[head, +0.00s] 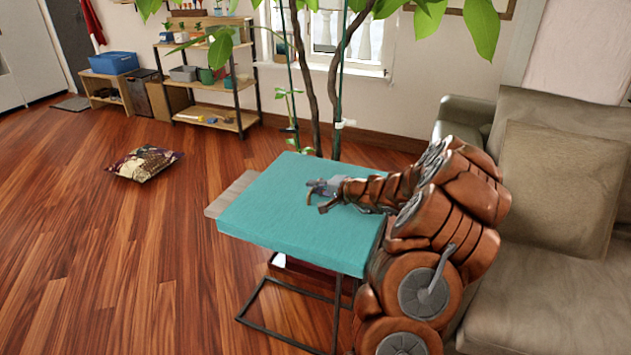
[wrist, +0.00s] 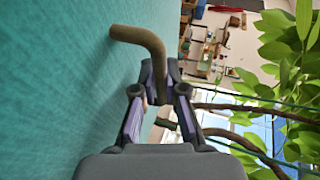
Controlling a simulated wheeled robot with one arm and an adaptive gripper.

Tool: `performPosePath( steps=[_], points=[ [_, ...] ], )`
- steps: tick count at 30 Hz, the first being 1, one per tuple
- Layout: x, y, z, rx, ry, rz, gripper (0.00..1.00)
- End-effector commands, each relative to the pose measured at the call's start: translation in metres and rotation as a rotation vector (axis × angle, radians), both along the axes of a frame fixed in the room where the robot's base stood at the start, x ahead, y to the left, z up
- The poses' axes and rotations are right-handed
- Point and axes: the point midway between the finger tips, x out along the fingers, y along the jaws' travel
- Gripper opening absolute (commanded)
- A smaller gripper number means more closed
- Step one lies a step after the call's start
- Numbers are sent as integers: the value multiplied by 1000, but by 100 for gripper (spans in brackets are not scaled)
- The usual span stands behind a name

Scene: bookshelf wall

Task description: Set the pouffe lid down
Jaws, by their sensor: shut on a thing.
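The pouffe lid (head: 285,220) is a flat, square teal slab, seen in the middle of the head view. It also fills the left of the wrist view (wrist: 60,80). A brown bent handle (wrist: 145,36) stands out from its face. My gripper (head: 318,196) is over the lid's top and shut on this handle; its fingers also show in the wrist view (wrist: 160,82). The lid looks roughly level, above a small table with a black metal frame (head: 262,300). Whether the lid touches the table is hidden. I cannot make out the pouffe's body.
A pale wooden board edge (head: 228,195) shows past the lid's left side. A grey-green sofa (head: 545,290) stands at right. A leafy plant (head: 335,90) rises behind the lid. A patterned cushion (head: 145,163) lies on the open wooden floor at left, with shelves (head: 210,90) behind.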

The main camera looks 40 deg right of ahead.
Motion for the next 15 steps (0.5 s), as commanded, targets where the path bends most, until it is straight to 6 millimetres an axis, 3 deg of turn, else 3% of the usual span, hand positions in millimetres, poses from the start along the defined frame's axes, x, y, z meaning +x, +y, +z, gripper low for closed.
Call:
performPosePath(
  steps=[12,13,15],
  points=[
    [1,0,-1,-1,-4,0,0],
    [0,0,-2,-1,-3,1,13],
    [0,0,-1,-1,-2,1,20]
  ],
)
